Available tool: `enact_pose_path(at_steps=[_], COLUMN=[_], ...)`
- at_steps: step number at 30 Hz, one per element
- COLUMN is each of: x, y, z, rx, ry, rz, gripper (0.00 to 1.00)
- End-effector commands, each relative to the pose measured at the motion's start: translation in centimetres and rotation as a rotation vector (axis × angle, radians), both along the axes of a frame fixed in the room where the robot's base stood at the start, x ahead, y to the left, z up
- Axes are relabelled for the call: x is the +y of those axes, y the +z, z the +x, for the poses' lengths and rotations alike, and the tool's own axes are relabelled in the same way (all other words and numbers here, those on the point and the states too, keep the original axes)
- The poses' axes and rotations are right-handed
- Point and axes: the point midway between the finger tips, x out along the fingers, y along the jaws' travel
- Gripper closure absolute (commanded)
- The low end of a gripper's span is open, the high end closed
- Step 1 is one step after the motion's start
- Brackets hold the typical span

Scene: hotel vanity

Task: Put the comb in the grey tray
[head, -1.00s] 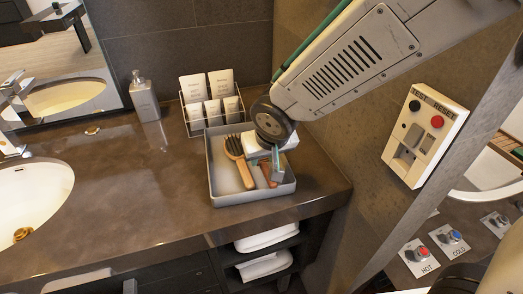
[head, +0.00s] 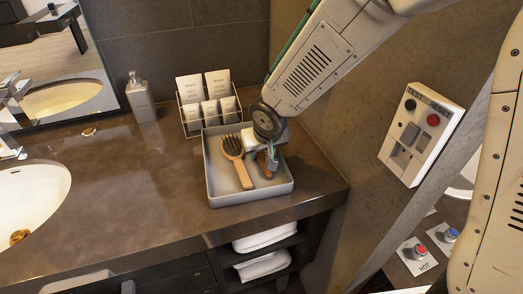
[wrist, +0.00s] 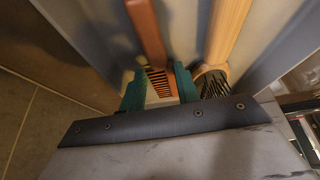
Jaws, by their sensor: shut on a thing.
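The grey tray (head: 252,198) stands on the counter near its right end. The comb (head: 266,169) is reddish brown and lies within the tray's outline, beside the hairbrush. My gripper (head: 271,153) is over the right part of the tray, its green fingers shut on the comb. In the wrist view the fingers (wrist: 160,88) sit on either side of the toothed part of the comb (wrist: 148,35). I cannot tell whether the comb touches the tray floor. Part of the comb is hidden by my gripper in the head view.
A wooden hairbrush (head: 235,155) lies in the tray just left of the comb. A wire rack of white packets (head: 208,95) stands behind the tray. A soap bottle (head: 141,99) and a sink (head: 35,205) are at left. A wall panel (head: 421,135) is at right.

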Motion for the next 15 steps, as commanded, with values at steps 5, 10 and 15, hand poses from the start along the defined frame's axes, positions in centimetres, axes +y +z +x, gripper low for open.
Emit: enact_pose_path(at_steps=[5,10,15], x=[-0.02,-0.03,-0.01], y=[-0.25,-0.24,0.16], z=[-0.02,-0.02,0.01], rx=[0.001,0.001,-0.001], ry=[0.000,0.000,-0.001], rz=[0.000,-0.001,0.001], gripper=[0.47,0.47,0.47])
